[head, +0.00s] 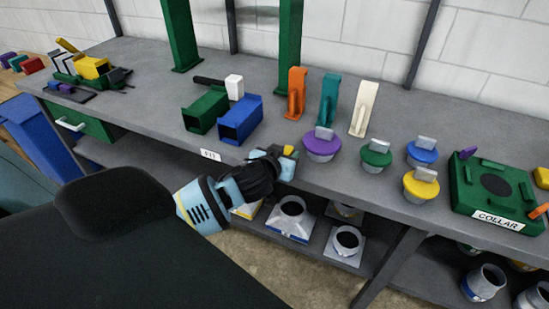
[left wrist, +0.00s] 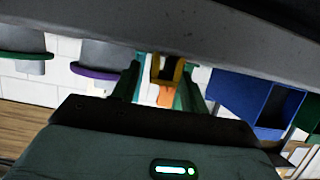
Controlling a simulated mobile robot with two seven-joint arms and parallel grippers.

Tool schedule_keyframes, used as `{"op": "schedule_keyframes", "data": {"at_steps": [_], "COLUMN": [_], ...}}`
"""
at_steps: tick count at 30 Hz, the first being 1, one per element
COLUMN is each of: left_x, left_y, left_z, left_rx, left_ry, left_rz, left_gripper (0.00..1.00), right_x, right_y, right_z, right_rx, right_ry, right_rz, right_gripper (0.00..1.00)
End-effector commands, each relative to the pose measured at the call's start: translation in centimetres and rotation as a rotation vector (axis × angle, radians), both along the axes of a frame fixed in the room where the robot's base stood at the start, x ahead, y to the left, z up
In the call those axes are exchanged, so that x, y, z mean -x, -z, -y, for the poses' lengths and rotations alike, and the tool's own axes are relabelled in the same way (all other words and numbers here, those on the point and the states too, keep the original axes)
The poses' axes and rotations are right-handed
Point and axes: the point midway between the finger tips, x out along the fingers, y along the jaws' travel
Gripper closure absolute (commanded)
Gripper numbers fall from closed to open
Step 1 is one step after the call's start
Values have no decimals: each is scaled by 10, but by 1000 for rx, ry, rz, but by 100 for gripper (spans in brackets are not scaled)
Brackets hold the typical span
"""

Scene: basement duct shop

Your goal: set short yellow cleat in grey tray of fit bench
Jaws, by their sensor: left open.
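My left gripper (head: 277,160) is at the front edge of the fit bench (head: 150,95), just right of the FIT label (head: 210,154). Its fingers are apart. A small yellow piece (head: 289,150) shows at the fingertips in the head view. In the left wrist view, a dark and yellow U-shaped piece (left wrist: 178,72) shows between the green-looking fingers (left wrist: 158,85). I cannot tell whether it is the short yellow cleat or whether the fingers touch it. I cannot clearly make out a grey tray. My right gripper is not in view.
Green and blue ducts (head: 240,122) lie behind the gripper. Orange, teal and cream upright pieces (head: 328,100) stand behind it to the right. Several knobbed caps (head: 322,148) and the green COLLAR fixture (head: 495,170) are farther right. Grey fittings (head: 291,218) sit below.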

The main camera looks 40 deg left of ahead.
Motion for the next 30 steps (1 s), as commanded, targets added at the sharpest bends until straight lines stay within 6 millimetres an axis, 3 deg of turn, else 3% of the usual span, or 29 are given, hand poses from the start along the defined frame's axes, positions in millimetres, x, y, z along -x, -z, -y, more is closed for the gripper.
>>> {"op": "schedule_keyframes", "data": {"at_steps": [16, 21, 30], "left_x": [84, 96, 99], "left_y": [-35, -40, -42], "left_z": [21, 23, 24], "left_rx": [3, 1, 0], "left_ry": [1, 0, -1], "left_rz": [0, -1, 0], "left_gripper": [56, 56, 56], "right_x": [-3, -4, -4], "right_y": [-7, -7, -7], "right_z": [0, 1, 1], "right_rx": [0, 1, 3], "right_ry": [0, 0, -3], "right_rz": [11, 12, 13], "right_gripper": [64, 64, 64]}}
